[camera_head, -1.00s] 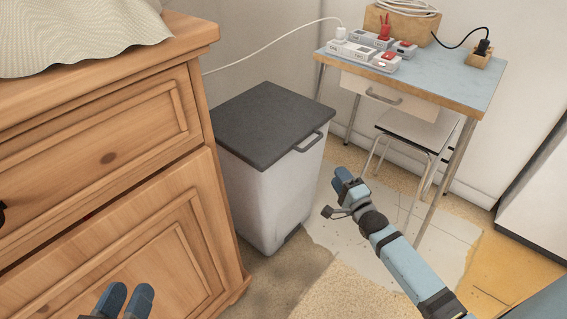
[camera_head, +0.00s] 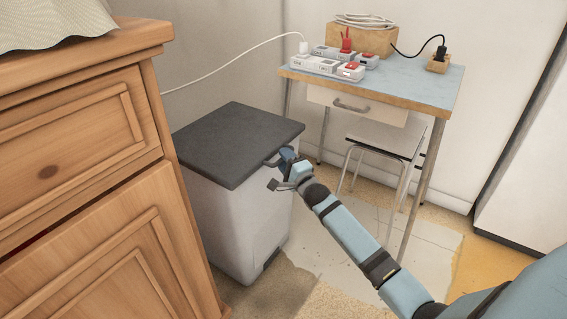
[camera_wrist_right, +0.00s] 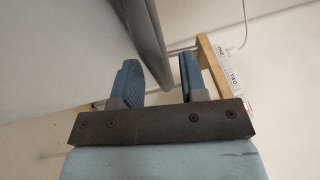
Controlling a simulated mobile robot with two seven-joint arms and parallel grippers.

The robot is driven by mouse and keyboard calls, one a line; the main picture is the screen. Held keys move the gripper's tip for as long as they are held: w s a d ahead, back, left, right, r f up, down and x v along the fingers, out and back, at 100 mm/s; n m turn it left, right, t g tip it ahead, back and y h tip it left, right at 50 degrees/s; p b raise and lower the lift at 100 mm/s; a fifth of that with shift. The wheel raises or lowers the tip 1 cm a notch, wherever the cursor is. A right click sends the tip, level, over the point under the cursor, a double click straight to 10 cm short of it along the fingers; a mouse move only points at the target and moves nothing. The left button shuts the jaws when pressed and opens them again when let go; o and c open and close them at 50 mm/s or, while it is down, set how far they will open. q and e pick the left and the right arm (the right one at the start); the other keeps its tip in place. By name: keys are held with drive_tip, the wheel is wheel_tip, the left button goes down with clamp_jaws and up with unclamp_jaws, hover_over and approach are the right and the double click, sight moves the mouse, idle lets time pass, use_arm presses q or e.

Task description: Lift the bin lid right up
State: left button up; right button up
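The white bin (camera_head: 235,225) stands on the floor beside the wooden dresser, with its dark grey lid (camera_head: 238,140) lying flat and closed. In the right wrist view, the two blue fingers (camera_wrist_right: 160,72) are apart. My left gripper is out of view.
The wooden dresser (camera_head: 95,190) stands close on the left with a cloth (camera_head: 50,22) on top. A blue-topped table (camera_head: 400,88) with power strips (camera_head: 327,65) and a stool (camera_head: 385,138) stand behind the bin to the right. Space above the lid looks clear.

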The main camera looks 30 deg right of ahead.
drive_tip(key=shift+w+r, duration=0.1)
drive_tip(key=shift+w, duration=0.35)
drive_tip(key=shift+c, duration=0.2)
clamp_jaws()
drive_tip(key=shift+r, duration=0.1)
